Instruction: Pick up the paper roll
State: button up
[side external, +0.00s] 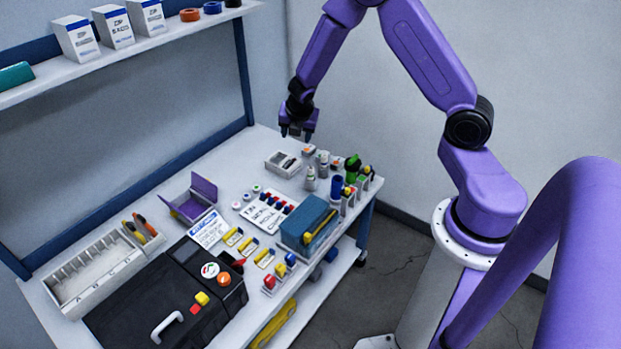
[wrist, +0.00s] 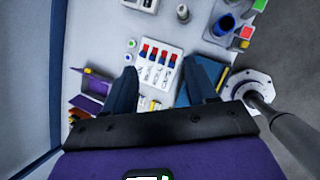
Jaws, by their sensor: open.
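No thing is plainly marked as the paper roll. Small round white rolls with coloured centres stand in a row on the bench left of the label card; one is the green-centred roll (side external: 257,188), another the pink-centred roll (side external: 237,205). In the wrist view two small rolls show, an upper roll (wrist: 132,43) and a lower roll (wrist: 127,57), up and left of the jaws. My gripper (side external: 296,137) is open and empty, above the far end of the bench.
A grey device (side external: 283,163) sits below my gripper, with bottles (side external: 310,179) to its right. The label card (side external: 268,211), purple open box (side external: 193,203), blue box (side external: 307,225), black case (side external: 150,295) and divided tray (side external: 92,276) crowd the bench. A shelf (side external: 130,53) overhangs the left.

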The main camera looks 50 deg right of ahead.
aim_at(311, 169)
jog(key=w+d+f+n, duration=0.1)
jog(key=d+f, duration=0.3)
jog(key=f, duration=0.2)
jog(key=w+d+f+n, duration=0.1)
jog(key=d+f, duration=0.3)
jog(key=f, duration=0.3)
jog(key=w+d+f+n, duration=0.1)
jog(key=d+f, duration=0.3)
jog(key=f, duration=0.3)
jog(key=shift+w+f+n+g, duration=0.15)
jog(key=shift+w+n+g, duration=0.2)
jog(key=shift+n+g, duration=0.05)
jog(key=x, duration=0.3)
jog(key=shift+s+a+f, duration=0.1)
jog(key=shift+a+f, duration=0.15)
jog(key=shift+f, duration=0.05)
jog(key=shift+x, duration=0.95)
grip_shut()
